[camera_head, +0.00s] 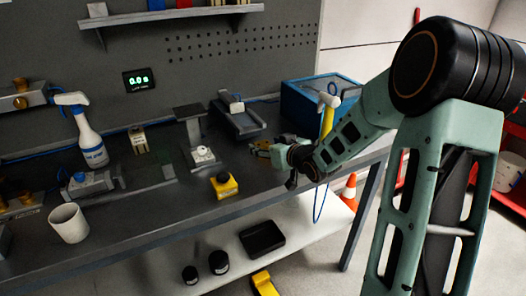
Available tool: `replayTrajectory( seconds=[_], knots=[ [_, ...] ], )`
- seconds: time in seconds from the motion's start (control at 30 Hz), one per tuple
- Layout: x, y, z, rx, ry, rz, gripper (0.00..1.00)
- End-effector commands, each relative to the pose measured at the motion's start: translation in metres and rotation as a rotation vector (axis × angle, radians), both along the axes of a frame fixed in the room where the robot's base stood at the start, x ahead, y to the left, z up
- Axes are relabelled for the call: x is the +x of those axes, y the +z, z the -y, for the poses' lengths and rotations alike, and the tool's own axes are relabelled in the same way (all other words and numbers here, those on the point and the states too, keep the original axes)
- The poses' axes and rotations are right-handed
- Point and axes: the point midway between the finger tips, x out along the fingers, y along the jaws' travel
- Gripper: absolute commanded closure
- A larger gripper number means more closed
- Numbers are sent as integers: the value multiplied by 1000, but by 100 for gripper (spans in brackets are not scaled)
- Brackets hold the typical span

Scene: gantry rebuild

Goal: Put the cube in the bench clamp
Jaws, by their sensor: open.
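My gripper (265,151) is at the end of my green and black arm, low over the right half of the bench. It is open, but its fingers are small and partly hidden by my wrist. I cannot clearly make out the cube; a small beige block (139,140) stands at the back left of the bench, well away from my gripper. A grey vise-like device with a blue part (92,183) sits at the left front, and another grey device (238,118) sits behind my gripper. I cannot tell for certain which is the bench clamp.
A yellow-handled hammer (328,117) stands by the bin. The front middle is fairly clear.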

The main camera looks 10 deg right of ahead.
Motion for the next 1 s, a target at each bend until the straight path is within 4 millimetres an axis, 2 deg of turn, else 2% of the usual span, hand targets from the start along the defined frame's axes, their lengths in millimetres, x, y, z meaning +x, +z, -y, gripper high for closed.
replayTrajectory(
  seconds=[0.03,0.2,0.47,1.0],
  knots=[
    [6,-7,-4,2,2,-1,44],
    [22,-13,-8,0,1,-1,44],
    [25,-13,-8,0,-1,0,44],
    [25,-12,-8,0,0,2,100]
  ],
)
